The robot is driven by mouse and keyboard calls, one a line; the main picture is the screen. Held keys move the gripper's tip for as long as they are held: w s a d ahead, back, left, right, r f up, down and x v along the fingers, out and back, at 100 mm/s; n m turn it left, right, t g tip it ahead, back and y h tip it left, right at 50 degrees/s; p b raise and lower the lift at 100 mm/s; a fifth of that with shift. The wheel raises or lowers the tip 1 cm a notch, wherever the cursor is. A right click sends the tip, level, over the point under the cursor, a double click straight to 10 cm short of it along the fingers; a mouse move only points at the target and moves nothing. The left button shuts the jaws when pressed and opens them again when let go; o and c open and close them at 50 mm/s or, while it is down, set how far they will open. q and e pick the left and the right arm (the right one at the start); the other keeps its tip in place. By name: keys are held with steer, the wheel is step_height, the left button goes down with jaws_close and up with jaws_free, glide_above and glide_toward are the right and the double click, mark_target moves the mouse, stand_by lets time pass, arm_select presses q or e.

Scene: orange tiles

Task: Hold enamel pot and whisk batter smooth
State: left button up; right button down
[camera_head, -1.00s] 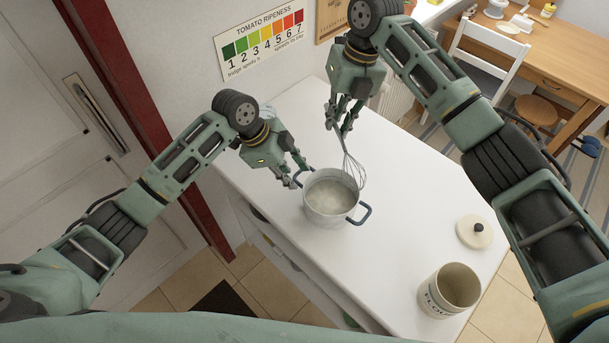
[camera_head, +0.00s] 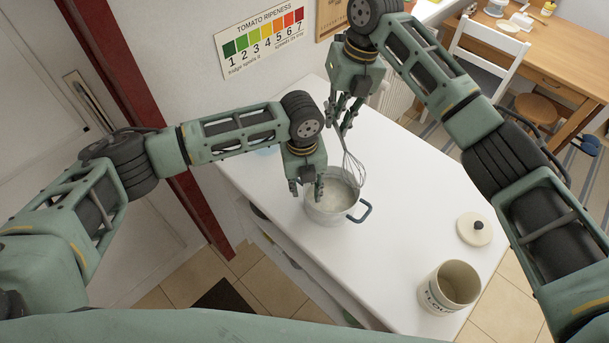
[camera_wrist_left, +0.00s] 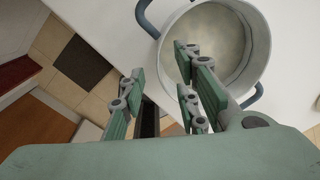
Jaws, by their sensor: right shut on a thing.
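A white enamel pot (camera_head: 333,211) with dark blue handles stands on the white counter, with pale batter (camera_head: 338,191) inside. In the left wrist view the pot (camera_wrist_left: 257,50) shows at the top, with one handle (camera_wrist_left: 146,20) at upper left. My left gripper (camera_head: 306,192) is open and empty at the pot's left side in the head view, hiding that side's handle. Its fingers (camera_wrist_left: 158,72) are spread, one overlapping the pot; I cannot tell whether they touch it. My right gripper (camera_head: 341,117) is shut on the whisk (camera_head: 353,168), which slants down over the pot's far right rim.
A cream canister (camera_head: 449,287) stands at the counter's front right, with its round lid (camera_head: 474,229) lying behind it. The white counter (camera_head: 405,205) is clear right of the pot. A wooden table (camera_head: 556,75) and white chair (camera_head: 487,50) stand at the back right.

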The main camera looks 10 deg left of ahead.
mark_target(306, 200)
arm_select(q)
step_height(306, 200, down, 8)
steer(key=shift+d+r, duration=0.15)
steer(key=shift+r, duration=0.1)
jaws_close()
stand_by(0.3)
steer(key=shift+w, duration=0.1)
stand_by(2.2)
